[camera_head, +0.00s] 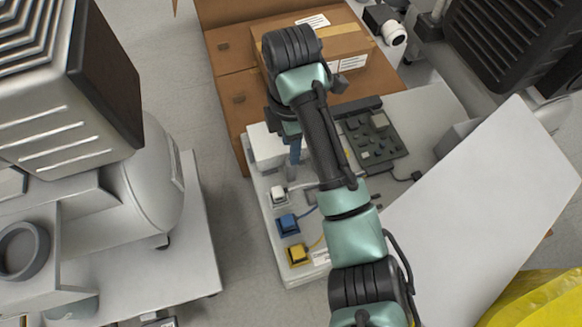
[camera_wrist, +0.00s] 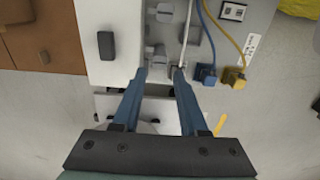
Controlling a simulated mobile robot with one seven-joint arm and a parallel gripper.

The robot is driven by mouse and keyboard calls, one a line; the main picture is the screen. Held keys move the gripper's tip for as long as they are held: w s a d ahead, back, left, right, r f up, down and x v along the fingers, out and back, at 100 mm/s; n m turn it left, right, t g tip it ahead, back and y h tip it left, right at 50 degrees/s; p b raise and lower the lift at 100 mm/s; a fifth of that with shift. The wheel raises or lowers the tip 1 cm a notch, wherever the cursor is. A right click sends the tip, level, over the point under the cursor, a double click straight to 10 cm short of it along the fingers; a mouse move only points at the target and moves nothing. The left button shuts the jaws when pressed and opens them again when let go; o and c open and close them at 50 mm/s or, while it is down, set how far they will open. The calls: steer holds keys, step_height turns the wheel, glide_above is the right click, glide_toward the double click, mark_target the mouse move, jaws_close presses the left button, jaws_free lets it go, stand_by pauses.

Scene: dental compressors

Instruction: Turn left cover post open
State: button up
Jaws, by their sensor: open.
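My gripper (camera_wrist: 160,74) is open, its two blue fingers apart, over the edge of a white unit (camera_wrist: 119,15) in the wrist view. Small grey fittings (camera_wrist: 155,52) stand on the unit just beyond the fingertips. I see nothing clearly held between the fingers. I cannot tell which fitting is the left cover post. In the head view my gripper (camera_head: 294,163) points down beside the white box (camera_head: 267,147), and my arm hides part of the area.
White (camera_head: 278,194), blue (camera_head: 288,224) and yellow (camera_head: 298,253) plugs with cables lie along the near left edge. Cardboard boxes (camera_head: 235,60) stand behind. A large white panel (camera_head: 480,210) is at right.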

mark_target(290, 167)
step_height(290, 167, down, 9)
steer(key=b, duration=0.5)
steer(key=shift+r+b, duration=0.1)
steer(key=shift+b, duration=0.2)
jaws_close()
